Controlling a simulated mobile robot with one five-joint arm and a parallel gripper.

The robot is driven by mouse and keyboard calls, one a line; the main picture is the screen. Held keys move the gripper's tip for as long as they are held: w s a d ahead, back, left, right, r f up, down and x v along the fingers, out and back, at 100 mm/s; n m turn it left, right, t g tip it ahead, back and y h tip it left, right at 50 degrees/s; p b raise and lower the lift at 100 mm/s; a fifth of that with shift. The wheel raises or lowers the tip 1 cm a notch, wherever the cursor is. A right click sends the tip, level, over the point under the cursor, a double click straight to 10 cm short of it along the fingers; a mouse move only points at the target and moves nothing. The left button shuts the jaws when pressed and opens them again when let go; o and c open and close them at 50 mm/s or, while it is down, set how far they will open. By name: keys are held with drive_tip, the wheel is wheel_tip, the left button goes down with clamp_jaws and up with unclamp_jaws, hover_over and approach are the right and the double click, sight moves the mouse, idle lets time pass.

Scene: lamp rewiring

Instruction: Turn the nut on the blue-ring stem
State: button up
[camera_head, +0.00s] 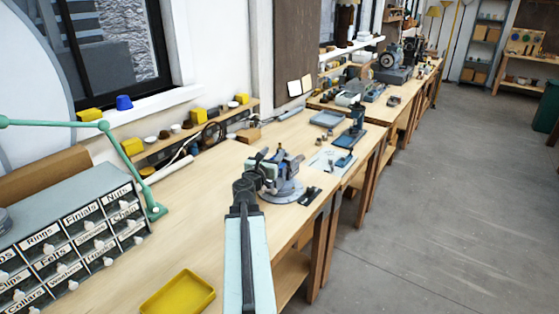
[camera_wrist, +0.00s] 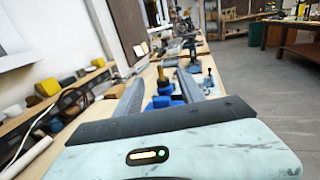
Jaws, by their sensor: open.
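My gripper (camera_head: 268,160) is over the bench beside a blue vise (camera_head: 291,166) on a round grey base (camera_head: 289,194). In the wrist view, the two dark fingers of my gripper (camera_wrist: 160,79) are spread apart. Blue vise parts (camera_wrist: 165,101) and a brass-coloured upright piece (camera_wrist: 161,76) show between and beyond them. The brass piece may be the stem. I cannot make out a blue ring or a nut at this size. My arm and gripper hide part of the vise in the head view. I see nothing held between the fingers.
A yellow tray (camera_head: 178,293) lies at the bench front. A labelled drawer cabinet (camera_head: 70,240) and green lamp arm (camera_head: 125,165) stand left. A dark blue-green stand (camera_head: 352,138) and grey tray (camera_head: 327,118) are farther back. The bench left of the vise is mostly clear.

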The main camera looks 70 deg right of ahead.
wheel_tip(320, 180, down, 3)
drive_tip(key=shift+w+r+b, duration=0.1)
drive_tip(key=shift+b, duration=0.65)
drive_tip(key=shift+r, duration=0.15)
